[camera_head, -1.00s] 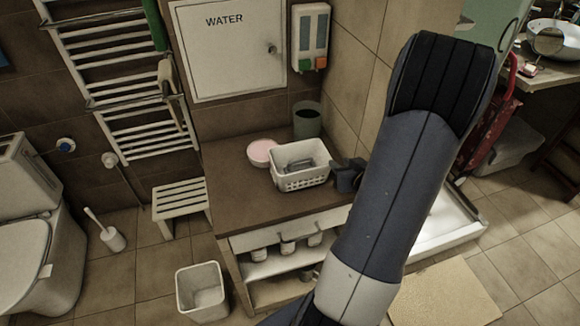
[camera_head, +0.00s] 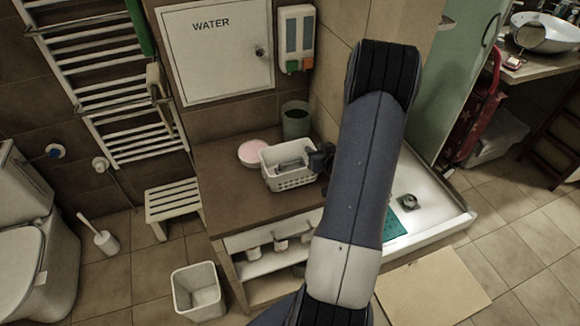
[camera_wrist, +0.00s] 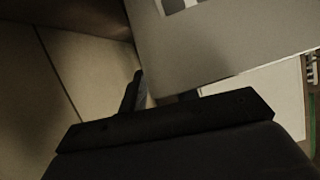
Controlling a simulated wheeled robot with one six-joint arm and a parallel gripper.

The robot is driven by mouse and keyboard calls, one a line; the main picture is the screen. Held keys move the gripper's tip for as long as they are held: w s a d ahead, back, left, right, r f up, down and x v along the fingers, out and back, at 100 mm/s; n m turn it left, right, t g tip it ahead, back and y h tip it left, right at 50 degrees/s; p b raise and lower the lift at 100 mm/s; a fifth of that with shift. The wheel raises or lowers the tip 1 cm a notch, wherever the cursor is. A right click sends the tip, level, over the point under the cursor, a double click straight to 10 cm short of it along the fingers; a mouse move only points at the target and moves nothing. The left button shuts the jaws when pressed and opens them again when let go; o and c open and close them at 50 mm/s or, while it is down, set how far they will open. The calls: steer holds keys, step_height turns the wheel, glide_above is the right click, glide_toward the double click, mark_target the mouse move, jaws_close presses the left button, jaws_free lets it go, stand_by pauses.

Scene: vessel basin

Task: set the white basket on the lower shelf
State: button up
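The white basket (camera_head: 290,182) sits upright on the brown top of the cabinet (camera_head: 235,205), with a grey item (camera_head: 292,163) inside it. The open front of the cabinet shows shelf space (camera_head: 262,267) below the top, with several small white containers toward its upper part. My gripper (camera_head: 322,160) is at the basket's right end, very close to its rim; I cannot tell whether it touches. My arm hides the cabinet's right part. In the wrist view the dark fingers (camera_wrist: 160,93) show only partly, and their opening is unclear.
A white stool (camera_head: 173,200) and a white bin (camera_head: 197,290) stand left of the cabinet. A white shower tray (camera_head: 435,215) lies to the right.

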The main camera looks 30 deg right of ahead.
steer(key=shift+c, duration=0.3)
jaws_close()
steer(key=shift+r, duration=0.2)
